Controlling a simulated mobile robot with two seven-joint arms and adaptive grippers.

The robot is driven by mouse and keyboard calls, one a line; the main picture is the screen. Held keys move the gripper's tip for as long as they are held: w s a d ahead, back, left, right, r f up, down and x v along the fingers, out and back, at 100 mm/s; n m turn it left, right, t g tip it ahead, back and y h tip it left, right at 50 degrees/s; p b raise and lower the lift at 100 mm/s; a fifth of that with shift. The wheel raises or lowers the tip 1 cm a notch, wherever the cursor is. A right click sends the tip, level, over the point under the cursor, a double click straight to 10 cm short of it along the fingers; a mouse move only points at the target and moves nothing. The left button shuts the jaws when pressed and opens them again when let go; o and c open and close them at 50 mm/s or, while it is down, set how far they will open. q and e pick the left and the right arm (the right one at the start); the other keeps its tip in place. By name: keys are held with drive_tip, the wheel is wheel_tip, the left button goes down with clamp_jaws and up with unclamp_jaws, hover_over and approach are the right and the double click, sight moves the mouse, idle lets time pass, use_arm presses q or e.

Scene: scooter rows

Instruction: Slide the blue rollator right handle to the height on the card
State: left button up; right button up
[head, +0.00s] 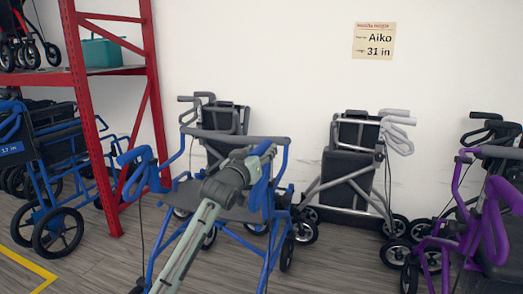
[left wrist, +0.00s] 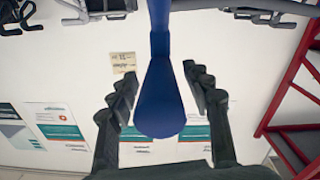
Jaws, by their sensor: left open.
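The blue rollator (head: 205,190) stands in the middle of the head view, with its left handle (head: 135,155) free. Its right handle (head: 262,148) is at my left gripper (head: 246,160), which partly covers that side. In the left wrist view, a blue handle or tube (left wrist: 160,100) lies between the two dark fingers of the gripper (left wrist: 160,74). The fingers are open, with a gap on each side of it. The card (head: 374,41) on the wall reads Aiko, 31 in. My right gripper is not in view.
A grey rollator (head: 345,165) and another dark one (head: 225,120) stand behind by the wall. A purple rollator (head: 490,215) stands at the right. A red rack (head: 90,110) and another blue rollator (head: 50,150) are at the left. Posters (left wrist: 60,120) show in the left wrist view.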

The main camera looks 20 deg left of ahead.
use_arm(q)
drive_tip(key=shift+w, duration=1.1)
clamp_jaws()
drive_tip(key=shift+f, duration=0.15)
